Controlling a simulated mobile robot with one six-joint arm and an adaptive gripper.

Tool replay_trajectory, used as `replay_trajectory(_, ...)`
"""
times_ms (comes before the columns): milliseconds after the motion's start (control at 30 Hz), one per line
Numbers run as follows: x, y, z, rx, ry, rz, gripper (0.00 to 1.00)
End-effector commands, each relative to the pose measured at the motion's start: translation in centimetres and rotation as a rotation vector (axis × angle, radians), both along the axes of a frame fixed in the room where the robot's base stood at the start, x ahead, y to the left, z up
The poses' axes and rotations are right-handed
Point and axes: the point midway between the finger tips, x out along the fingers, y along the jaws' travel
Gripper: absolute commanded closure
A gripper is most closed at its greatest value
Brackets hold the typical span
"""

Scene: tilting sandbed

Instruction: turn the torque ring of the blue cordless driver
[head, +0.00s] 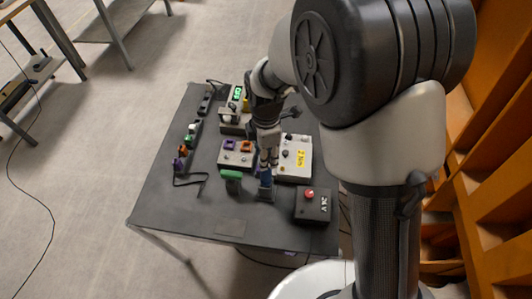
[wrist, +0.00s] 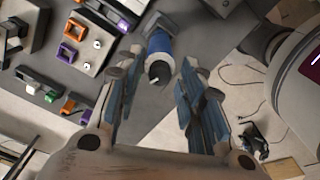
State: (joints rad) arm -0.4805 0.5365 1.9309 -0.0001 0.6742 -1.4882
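The blue cordless driver (head: 265,181) stands near the front middle of the dark table, partly hidden by my gripper in the head view. In the wrist view its blue body (wrist: 159,42) ends in a dark collar (wrist: 159,70) facing the camera; I cannot tell surely which part is the torque ring. My gripper (head: 268,163) points down just above the driver. In the wrist view my gripper (wrist: 158,72) has its fingers spread, one on each side of the driver's end, with visible gaps. It holds nothing.
A green-topped tool (head: 231,175) stands left of the driver. A dark box with a red knob (head: 312,205) is at right. A pale panel with a yellow label (head: 299,157) and a panel with purple and orange parts (head: 237,153) lie behind. The table's (head: 165,205) front left is clear.

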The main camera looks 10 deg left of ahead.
Motion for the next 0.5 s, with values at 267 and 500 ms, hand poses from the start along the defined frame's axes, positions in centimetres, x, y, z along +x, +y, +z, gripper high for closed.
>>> replay_trajectory(267, 0.0, 0.0, 0.0, 0.0, 0.0, 0.0, 0.6)
replay_trajectory(500, 0.1, 0.1, 1.9, 0.002, -0.005, 0.0, 0.6)
